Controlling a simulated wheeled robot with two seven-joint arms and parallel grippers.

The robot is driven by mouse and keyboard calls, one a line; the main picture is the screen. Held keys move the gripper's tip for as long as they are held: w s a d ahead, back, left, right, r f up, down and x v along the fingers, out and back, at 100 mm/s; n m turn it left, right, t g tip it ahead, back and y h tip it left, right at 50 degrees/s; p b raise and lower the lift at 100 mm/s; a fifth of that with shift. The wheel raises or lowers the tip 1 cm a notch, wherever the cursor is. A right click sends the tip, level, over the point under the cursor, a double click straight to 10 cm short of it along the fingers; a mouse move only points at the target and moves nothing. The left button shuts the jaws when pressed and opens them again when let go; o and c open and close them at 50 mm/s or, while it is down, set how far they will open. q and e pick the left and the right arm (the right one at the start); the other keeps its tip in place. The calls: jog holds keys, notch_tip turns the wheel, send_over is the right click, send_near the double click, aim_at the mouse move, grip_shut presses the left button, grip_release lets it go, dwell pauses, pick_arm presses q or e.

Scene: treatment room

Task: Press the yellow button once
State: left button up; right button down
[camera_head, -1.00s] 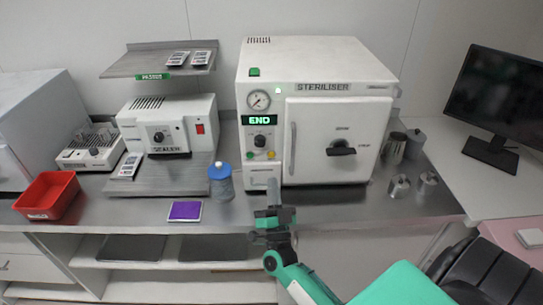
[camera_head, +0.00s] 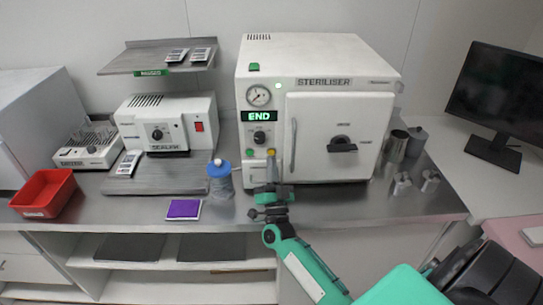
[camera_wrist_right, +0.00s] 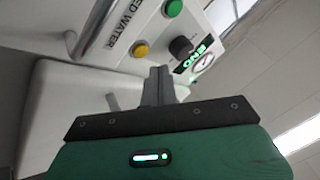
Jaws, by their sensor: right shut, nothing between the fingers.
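The steriliser (camera_head: 350,82) is a large white box with a green END display on its front panel. The yellow button (camera_head: 271,151) sits low on that panel, and it also shows in the right wrist view (camera_wrist_right: 140,49). My right gripper (camera_head: 271,160) is shut and empty, with its fingertips just in front of and below the yellow button. In the right wrist view, the fingertips (camera_wrist_right: 158,72) appear beside the button; I cannot tell whether they touch it. My left gripper is not in view.
A green button (camera_head: 250,152) and a black knob (camera_head: 259,137) are close to the yellow button. A blue-lidded jar (camera_head: 220,180) stands left of my gripper. Metal canisters (camera_head: 402,184) stand at the right. The steel counter's front strip is mostly clear.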

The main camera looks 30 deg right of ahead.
jog(key=shift+w+d, duration=0.4)
jog(key=shift+w, duration=0.25)
jog(key=shift+w, duration=0.1)
dwell(1.6)
jog(key=shift+w+d, duration=0.2)
jog(key=shift+w, duration=0.05)
jog(key=shift+w+d+b, duration=0.2)
jog(key=shift+w+b, duration=0.15)
jog(key=shift+b, duration=0.05)
dwell(0.6)
dwell(0.3)
jog(key=shift+s+a+p, duration=0.35)
jog(key=shift+s+a, duration=0.1)
jog(key=shift+s, duration=0.3)
